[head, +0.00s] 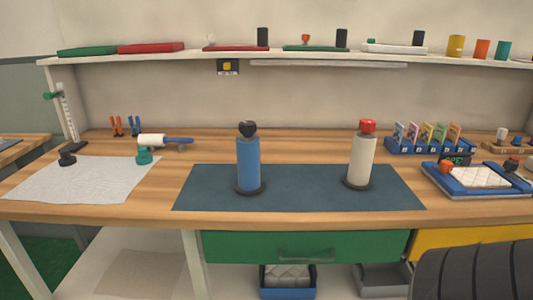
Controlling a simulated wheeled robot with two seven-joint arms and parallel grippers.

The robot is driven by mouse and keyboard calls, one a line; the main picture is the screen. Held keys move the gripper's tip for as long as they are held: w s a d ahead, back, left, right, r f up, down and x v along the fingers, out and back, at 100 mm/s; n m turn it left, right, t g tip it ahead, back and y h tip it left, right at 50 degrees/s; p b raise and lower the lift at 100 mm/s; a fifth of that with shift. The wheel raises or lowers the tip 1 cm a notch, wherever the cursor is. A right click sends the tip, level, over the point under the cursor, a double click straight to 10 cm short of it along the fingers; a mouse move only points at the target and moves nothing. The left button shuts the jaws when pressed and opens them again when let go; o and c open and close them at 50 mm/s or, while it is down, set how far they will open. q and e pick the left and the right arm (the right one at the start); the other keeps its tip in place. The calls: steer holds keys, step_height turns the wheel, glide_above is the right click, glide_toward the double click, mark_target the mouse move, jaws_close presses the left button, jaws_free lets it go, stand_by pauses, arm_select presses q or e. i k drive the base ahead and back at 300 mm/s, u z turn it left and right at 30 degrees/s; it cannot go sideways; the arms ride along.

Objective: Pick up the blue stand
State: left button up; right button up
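The blue stand (248,163) is an upright blue cylinder with a black knob on top and a dark round base. It stands left of the middle of the dark blue mat (305,195) on the wooden table. A similar white stand (361,159) with a red top stands upright to its right on the same mat, with a clear gap between them. Neither of my grippers shows in the head view.
A pale cloth (75,182) with small dark and teal pieces lies left; a white roller (153,140) lies behind. A blue tray (480,191) with a white pad and a blue card rack (430,146) stand right. A shelf (330,57) runs above.

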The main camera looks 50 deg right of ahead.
mark_target(249, 184)
steer(key=z, duration=0.8)
steer(key=i, duration=0.7)
steer(key=z, duration=0.8)
